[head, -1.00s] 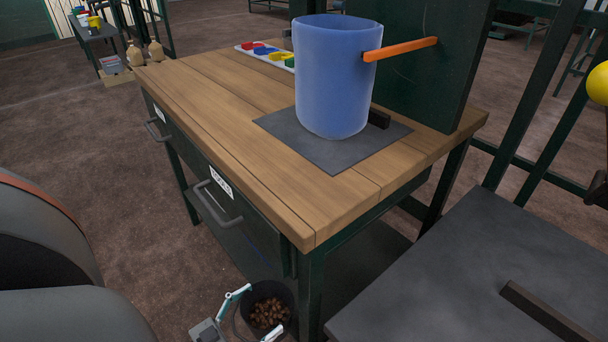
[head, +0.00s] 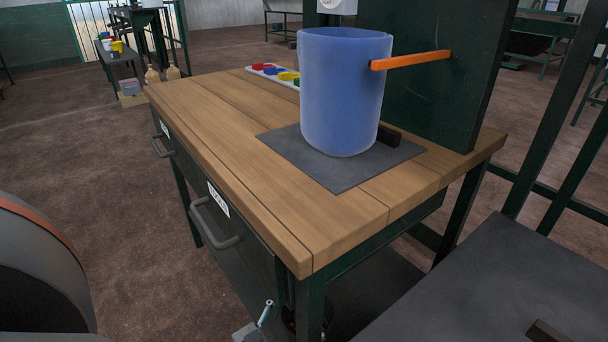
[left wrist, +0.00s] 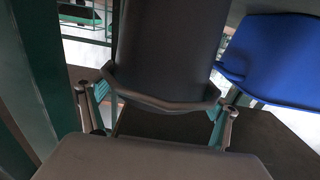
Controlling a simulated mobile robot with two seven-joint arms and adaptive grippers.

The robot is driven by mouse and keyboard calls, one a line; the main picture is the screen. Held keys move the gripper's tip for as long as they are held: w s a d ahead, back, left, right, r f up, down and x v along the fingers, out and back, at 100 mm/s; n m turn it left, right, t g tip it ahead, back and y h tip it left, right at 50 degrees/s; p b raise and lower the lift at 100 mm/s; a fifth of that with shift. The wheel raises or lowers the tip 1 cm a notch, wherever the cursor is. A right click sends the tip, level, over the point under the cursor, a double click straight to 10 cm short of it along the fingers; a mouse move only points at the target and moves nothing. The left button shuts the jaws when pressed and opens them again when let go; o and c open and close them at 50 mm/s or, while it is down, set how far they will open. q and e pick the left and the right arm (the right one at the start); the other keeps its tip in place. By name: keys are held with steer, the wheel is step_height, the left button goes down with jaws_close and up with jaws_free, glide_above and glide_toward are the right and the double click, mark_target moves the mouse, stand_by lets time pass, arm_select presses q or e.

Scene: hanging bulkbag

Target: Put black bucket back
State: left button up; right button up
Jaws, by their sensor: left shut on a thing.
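The black bucket (left wrist: 168,45) fills the upper middle of the left wrist view as a dark rounded wall with a thick rim or band. My left gripper (left wrist: 163,92) is shut on it, with one teal finger on each side. In the head view, my left gripper (head: 264,316) shows only in part at the bottom edge, left of the workbench's front leg. The bucket is almost wholly hidden there, with just a dark sliver (head: 289,319) beside the leg. My right gripper is not in view.
A wooden-topped workbench (head: 225,150) with drawers stands ahead, its leg (head: 310,305) close to my left gripper. On it are a large blue bucket (head: 340,95) and a dark mat (head: 340,180). A grey surface (head: 480,280) lies at right. A blue object (left wrist: 275,55) is near the gripper.

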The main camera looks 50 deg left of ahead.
arm_select(q)
steer(key=shift+f, duration=0.5)
steer(key=o, duration=1.8)
steer(key=shift+f, duration=0.1)
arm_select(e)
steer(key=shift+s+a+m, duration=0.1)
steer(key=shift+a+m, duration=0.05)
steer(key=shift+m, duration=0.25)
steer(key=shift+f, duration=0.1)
arm_select(q)
steer(key=s+a+p, duration=0.1)
steer(key=s+p, duration=0.1)
steer(key=s, duration=1)
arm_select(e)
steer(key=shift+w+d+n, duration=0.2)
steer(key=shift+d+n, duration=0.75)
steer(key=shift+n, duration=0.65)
